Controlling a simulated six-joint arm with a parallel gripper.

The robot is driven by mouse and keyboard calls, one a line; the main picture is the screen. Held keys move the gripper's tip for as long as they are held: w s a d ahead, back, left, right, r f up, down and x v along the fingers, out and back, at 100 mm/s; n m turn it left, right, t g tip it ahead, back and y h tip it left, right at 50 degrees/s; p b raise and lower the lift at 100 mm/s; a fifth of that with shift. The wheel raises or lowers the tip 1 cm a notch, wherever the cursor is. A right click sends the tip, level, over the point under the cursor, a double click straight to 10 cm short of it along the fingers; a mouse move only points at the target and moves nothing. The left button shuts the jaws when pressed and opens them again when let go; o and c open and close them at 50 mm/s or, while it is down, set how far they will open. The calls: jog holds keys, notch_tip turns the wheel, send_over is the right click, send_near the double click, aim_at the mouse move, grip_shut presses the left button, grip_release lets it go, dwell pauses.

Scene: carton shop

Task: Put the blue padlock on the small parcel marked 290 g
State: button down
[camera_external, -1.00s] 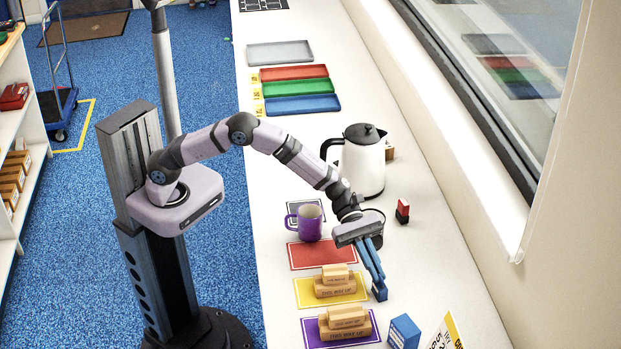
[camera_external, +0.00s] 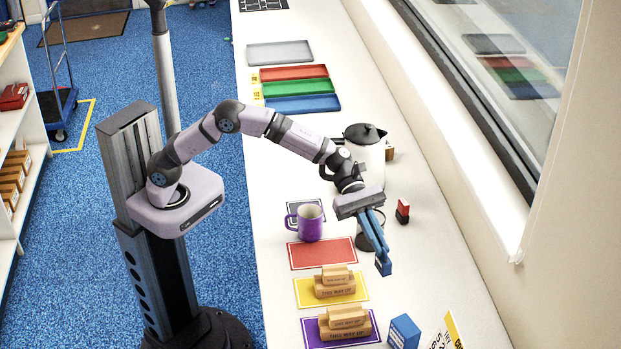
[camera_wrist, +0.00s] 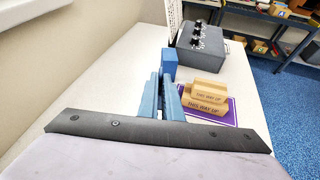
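My gripper (camera_external: 381,256) has long blue fingers pointing down over the white table. A small blue block, which looks like the blue padlock (camera_external: 384,267), is at the fingertips, and the fingers seem closed on it, above the table. In the wrist view the fingers (camera_wrist: 167,88) are close together; the padlock cannot be told apart there. A small tan parcel (camera_external: 337,274) lies on a larger one on the yellow mat (camera_external: 302,301). Another small parcel (camera_external: 347,317) lies on a larger one on the purple mat (camera_external: 312,338). No weight marking is readable.
A blue box (camera_external: 404,332) stands right of the purple mat. The red mat (camera_external: 320,255) is empty. A purple mug (camera_external: 310,222), a white kettle (camera_external: 361,165) and a small red-and-black object (camera_external: 403,211) stand farther back. The window wall is on the right.

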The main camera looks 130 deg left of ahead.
notch_tip(320, 180, up, 11)
jog(key=s+a+n+t+y+p, duration=0.1)
jog(key=s+a+n+y, duration=0.3)
jog(key=a, duration=0.8)
jog(key=s+a+n+y+p, duration=0.15)
jog(key=s+a, duration=0.45)
jog(key=a, duration=0.6)
jog(key=s+a+n+t+y+p, duration=0.1)
jog(key=s+a+n+y, duration=0.3)
jog(key=a, duration=0.8)
jog(key=s+a+n+g+y+p, duration=0.2)
jog(key=s+a+y, duration=0.1)
jog(key=s+a, duration=1.3)
jog(key=shift+s+d+f+p, duration=0.15)
jog(key=shift+s+f+p, duration=0.1)
jog(key=shift+f, duration=2.3)
jog(key=shift+s+d+f+p, duration=0.2)
jog(key=shift+f, duration=2.4)
jog(key=shift+s+d+f+p, duration=0.15)
jog(key=shift+s+f+p, duration=0.1)
jog(key=shift+f, duration=2.3)
jog(key=shift+f, duration=0.1)
